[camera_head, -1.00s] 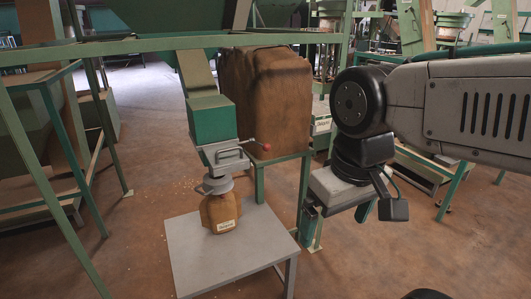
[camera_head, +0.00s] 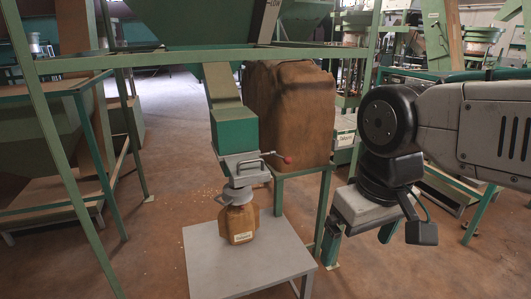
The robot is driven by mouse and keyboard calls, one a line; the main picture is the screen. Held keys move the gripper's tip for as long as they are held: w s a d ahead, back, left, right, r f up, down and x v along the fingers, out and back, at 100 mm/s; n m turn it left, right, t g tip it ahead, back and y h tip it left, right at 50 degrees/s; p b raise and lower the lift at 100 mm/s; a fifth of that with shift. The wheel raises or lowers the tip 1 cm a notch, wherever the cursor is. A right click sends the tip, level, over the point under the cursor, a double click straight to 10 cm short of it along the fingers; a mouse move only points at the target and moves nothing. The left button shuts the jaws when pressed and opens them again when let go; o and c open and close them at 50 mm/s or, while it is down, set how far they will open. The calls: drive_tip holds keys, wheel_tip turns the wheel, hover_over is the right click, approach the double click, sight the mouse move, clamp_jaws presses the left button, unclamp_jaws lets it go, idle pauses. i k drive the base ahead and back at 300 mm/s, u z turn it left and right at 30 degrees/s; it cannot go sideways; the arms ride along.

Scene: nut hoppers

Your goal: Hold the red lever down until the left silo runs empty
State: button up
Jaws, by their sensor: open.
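The red lever (camera_head: 287,159) is a thin rod with a red knob, sticking out to the right of a grey valve (camera_head: 245,168). The valve sits under a green chute (camera_head: 236,130) that comes down from a large green hopper (camera_head: 180,20), cut off at the top of the view. A brown sack (camera_head: 239,222) with a pale label hangs or stands under the valve spout, over a grey table. My gripper (camera_head: 348,248) is open, to the right of and lower in the picture than the lever, apart from it. The inside of the hopper is hidden.
The grey table (camera_head: 218,272) stands below the valve. A big brown sack (camera_head: 290,115) rests on a green stand just behind the lever. Green frame posts (camera_head: 65,160) and a crossbar (camera_head: 185,57) surround the chute. Floor at left centre is mostly clear, with small scattered bits.

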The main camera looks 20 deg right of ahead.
sight(287, 160)
drive_tip(key=k, duration=0.65)
drive_tip(key=z, duration=0.7)
drive_tip(key=i, duration=1.6)
drive_tip(key=u, duration=0.7)
